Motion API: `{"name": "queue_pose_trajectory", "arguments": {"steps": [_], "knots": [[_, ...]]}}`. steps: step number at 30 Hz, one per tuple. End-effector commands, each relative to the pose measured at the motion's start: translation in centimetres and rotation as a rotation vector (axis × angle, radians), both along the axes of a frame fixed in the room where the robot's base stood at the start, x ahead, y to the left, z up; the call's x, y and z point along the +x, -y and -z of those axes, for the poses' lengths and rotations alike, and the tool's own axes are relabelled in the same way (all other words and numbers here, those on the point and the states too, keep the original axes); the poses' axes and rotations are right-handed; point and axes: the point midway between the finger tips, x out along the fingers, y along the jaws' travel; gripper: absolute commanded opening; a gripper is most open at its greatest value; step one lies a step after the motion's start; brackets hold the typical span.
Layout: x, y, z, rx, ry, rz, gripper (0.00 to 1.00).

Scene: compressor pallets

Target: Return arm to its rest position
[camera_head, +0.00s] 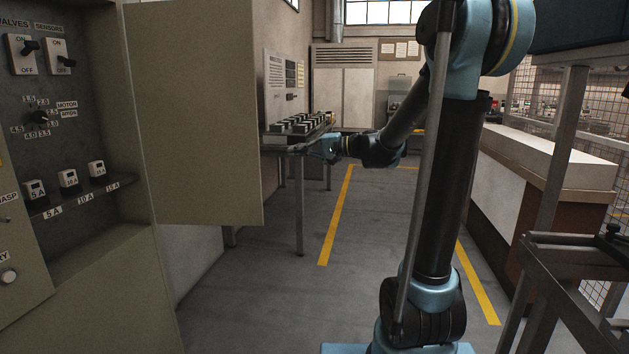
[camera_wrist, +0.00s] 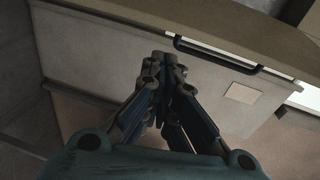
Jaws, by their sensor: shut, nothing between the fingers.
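My gripper (camera_head: 314,149) is at the end of my blue and black arm, which reaches away and to the left in the head view. In that view it is beyond the open grey-beige cabinet door (camera_head: 195,110), near the door's right edge. In the wrist view my gripper (camera_wrist: 168,65) has its fingers together with nothing between them. A pale panel (camera_wrist: 100,62) with a black bar handle (camera_wrist: 215,58) and a small light square label (camera_wrist: 242,93) lies beyond the fingertips. Whether the fingertips touch it cannot be told.
The control cabinet (camera_head: 80,270) with switches and numbered blocks stands at the left. A table (camera_head: 300,210) with a row of dark parts is behind the door. Yellow lines (camera_head: 337,215) mark clear floor. A white-topped counter (camera_head: 550,158) and dark metal frame (camera_head: 575,260) stand right.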

Motion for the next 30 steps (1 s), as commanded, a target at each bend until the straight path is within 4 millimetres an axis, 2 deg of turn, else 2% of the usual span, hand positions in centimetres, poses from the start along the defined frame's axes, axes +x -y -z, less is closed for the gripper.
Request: {"name": "queue_pose_trajectory", "arguments": {"steps": [3, 14, 23, 30], "knots": [[-3.3, 1.5, 2.3, -0.131, 0.014, -0.002, 0.00], [-12.2, 7.9, 10.5, -0.537, 0.038, -0.008, 0.00], [-19.3, 15.0, 17.3, -0.874, 0.034, -0.013, 0.00], [-24.7, 21.5, 22.4, -1.144, 0.016, -0.016, 0.00]]}}
